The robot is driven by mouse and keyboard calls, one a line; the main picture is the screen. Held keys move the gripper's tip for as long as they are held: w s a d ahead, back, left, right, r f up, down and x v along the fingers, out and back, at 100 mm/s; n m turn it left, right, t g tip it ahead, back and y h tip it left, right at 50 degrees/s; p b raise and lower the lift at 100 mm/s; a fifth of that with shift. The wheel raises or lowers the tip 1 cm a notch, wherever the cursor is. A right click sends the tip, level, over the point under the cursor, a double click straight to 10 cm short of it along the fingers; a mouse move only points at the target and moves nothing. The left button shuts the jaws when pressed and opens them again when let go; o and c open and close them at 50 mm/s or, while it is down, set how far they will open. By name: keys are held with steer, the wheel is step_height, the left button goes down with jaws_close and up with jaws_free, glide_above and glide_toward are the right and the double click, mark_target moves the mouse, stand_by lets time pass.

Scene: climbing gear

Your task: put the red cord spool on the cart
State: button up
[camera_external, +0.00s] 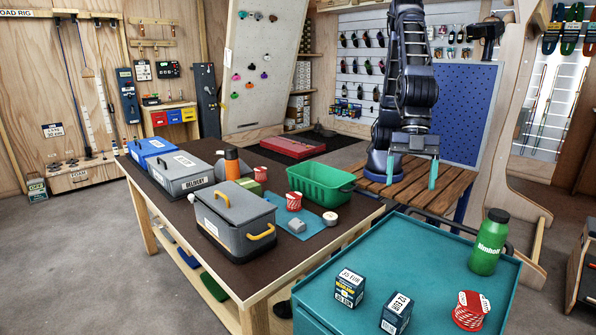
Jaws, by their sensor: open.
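A red-and-white cord spool (471,309) sits on the near right part of the teal cart (410,262). Two similar red-and-white round items are on the dark-topped table (165,210): one (293,201) beside the green bin, one (264,174) farther back. I cannot tell whether they are all cord spools. My gripper (412,172) points down over the slatted wooden bench, beyond the cart. Its two teal fingers are wide apart with nothing between them. It is apart from all of the red-and-white items.
The cart also holds a green bottle (488,242) and two small dark boxes (349,288) (397,313); its far middle is clear. The table holds a green bin (320,184), a grey case with yellow handles (234,222) and a round tin (330,218). The slatted bench (440,190) is beneath my gripper.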

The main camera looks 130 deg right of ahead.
steer(key=s+d+r+m, duration=0.1)
steer(key=s+d+r, duration=0.3)
steer(key=d, duration=0.4)
steer(key=s+d+r+m+h, duration=0.1)
steer(key=s+d+r, duration=0.2)
steer(key=s+d, duration=0.3)
steer(key=s+d+r+m, duration=0.1)
steer(key=s+d+r, duration=0.25)
steer(key=d, duration=0.55)
steer(key=s+d+m, duration=0.1)
steer(key=s+d, duration=0.5)
steer(key=s, duration=0.4)
steer(key=s+d+m+h, duration=0.1)
steer(key=s+d+m, duration=0.1)
steer(key=s+d, duration=0.5)
steer(key=s+f, duration=0.1)
steer(key=s, duration=0.2)
steer(key=shift+s+d+t, duration=0.2)
steer(key=shift+s+t, duration=0.1)
